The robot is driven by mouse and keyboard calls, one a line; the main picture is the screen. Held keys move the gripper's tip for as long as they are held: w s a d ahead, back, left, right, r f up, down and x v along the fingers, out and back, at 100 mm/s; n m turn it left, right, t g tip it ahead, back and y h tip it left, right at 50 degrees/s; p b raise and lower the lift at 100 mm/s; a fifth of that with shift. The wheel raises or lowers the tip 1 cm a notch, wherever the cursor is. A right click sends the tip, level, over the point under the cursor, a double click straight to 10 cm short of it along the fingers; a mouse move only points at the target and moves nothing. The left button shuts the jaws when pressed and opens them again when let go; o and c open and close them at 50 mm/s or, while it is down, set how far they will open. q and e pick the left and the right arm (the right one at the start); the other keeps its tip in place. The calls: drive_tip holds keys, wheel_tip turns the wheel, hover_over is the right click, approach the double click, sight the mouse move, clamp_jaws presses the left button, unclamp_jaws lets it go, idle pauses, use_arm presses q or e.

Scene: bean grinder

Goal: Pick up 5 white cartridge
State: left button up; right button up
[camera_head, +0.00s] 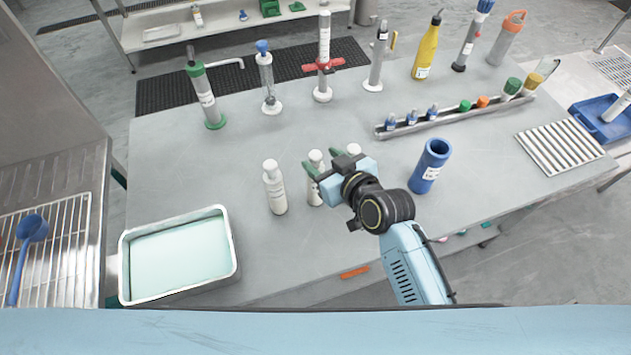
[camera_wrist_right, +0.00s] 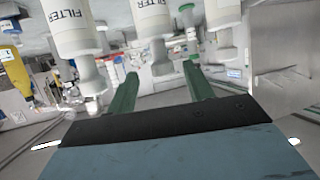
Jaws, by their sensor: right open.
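Three white cartridges stand upright on the grey table in the head view: a left one (camera_head: 275,190), a middle one (camera_head: 316,192) and a right one (camera_head: 354,149) partly hidden behind my gripper. My right gripper (camera_head: 321,159) is open, its green fingers at the upper part of the middle cartridge. In the right wrist view, the middle cartridge (camera_wrist_right: 154,18) appears inverted between the two green fingertips (camera_wrist_right: 157,76), with the other white cartridges on either side (camera_wrist_right: 75,28) (camera_wrist_right: 222,12). Contact cannot be told. My left gripper is not in view.
A white tray (camera_head: 228,262) sits at the table's front left. A blue cup (camera_head: 430,165) stands right of my right gripper. A rack (camera_head: 395,133) with small capped items and several tall tubes and bottles stand farther back. The table's middle left is clear.

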sight(312, 153)
drive_tip(key=shift+x, duration=2.4)
drive_tip(key=shift+s+a+r, duration=0.1)
drive_tip(key=shift+a+r, duration=0.05)
clamp_jaws()
